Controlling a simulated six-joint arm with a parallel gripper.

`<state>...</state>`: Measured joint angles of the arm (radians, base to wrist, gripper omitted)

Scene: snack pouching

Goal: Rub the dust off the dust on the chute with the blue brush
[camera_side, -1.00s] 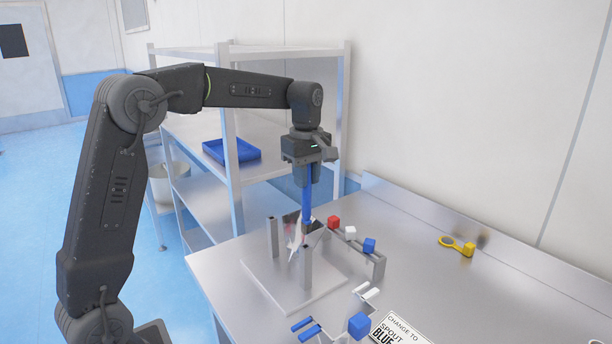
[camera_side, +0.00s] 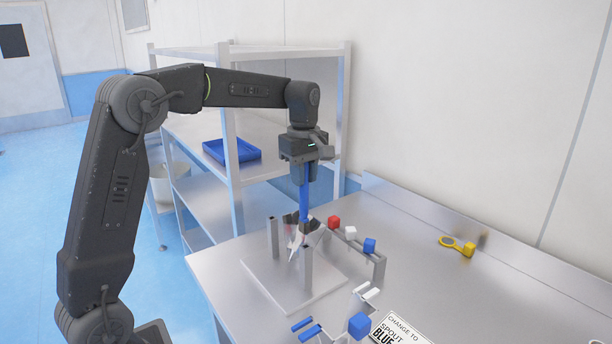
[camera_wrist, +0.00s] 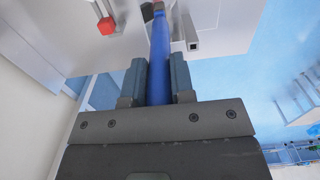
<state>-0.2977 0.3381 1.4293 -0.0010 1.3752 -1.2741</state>
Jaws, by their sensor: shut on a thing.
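My gripper (camera_side: 305,168) is shut on the blue brush (camera_side: 305,203), which hangs handle up and bristle end down. In the wrist view the brush handle (camera_wrist: 160,50) lies between the two fingers of my gripper (camera_wrist: 159,75). The brush's lower end is at the shiny metal chute (camera_side: 293,240), which stands tilted between posts on a metal base plate (camera_side: 265,278). I cannot tell whether the bristles touch the chute. The dust is too small to make out, and part of the chute is hidden behind the brush and a post.
A yellow ring tool (camera_side: 458,245) lies right. The bench's right side is mostly clear.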

